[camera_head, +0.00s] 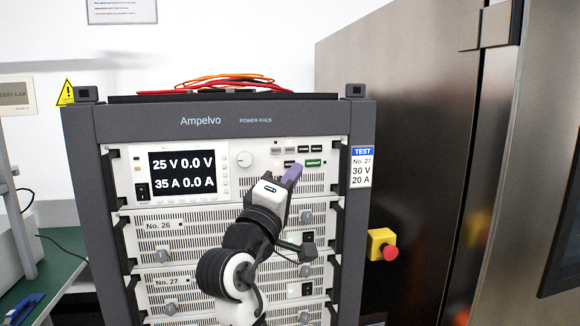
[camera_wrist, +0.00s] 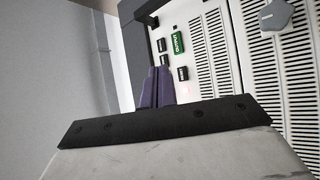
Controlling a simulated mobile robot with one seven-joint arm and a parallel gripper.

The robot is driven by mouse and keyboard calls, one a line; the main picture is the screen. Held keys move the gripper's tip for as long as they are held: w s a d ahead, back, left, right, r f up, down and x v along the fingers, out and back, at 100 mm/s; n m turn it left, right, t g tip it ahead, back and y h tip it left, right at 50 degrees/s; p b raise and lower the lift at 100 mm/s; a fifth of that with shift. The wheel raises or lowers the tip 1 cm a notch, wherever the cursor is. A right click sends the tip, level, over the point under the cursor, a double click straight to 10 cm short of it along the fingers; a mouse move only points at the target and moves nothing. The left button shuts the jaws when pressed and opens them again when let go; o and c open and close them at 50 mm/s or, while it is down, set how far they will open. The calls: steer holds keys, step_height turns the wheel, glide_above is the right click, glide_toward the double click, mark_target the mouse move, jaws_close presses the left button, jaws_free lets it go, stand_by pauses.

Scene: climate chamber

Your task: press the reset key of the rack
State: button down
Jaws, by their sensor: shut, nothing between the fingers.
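The green key (camera_wrist: 178,42) and dark keys (camera_wrist: 183,73) also show in the wrist view. I cannot read which key is reset. My gripper (camera_head: 292,174) is shut and empty, its purple fingertips (camera_wrist: 157,84) just in front of the panel by the keys. Contact cannot be told; the fingers may hide part of the key group.
A power switch (camera_head: 142,191) is below left of the display. A red emergency button on a yellow box (camera_head: 382,245) is right of the rack, before the steel chamber (camera_head: 410,150). Red cables (camera_head: 225,83) lie on top.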

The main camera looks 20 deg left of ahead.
mark_target(298, 157)
steer(key=shift+w+a, duration=0.7)
steer(key=shift+w, duration=0.3)
steer(key=shift+w, duration=0.1)
stand_by(1.3)
steer(key=shift+w+a, duration=0.2)
steer(key=shift+w, duration=0.05)
steer(key=shift+w+a, duration=0.2)
steer(key=shift+w, duration=0.1)
stand_by(0.6)
steer(key=shift+s, duration=0.1)
steer(key=shift+s+d, duration=0.4)
steer(key=shift+s, duration=0.15)
steer(key=shift+s+d, duration=0.7)
steer(key=shift+s, duration=0.35)
steer(key=shift+s+d, duration=0.7)
steer(key=shift+s, duration=0.3)
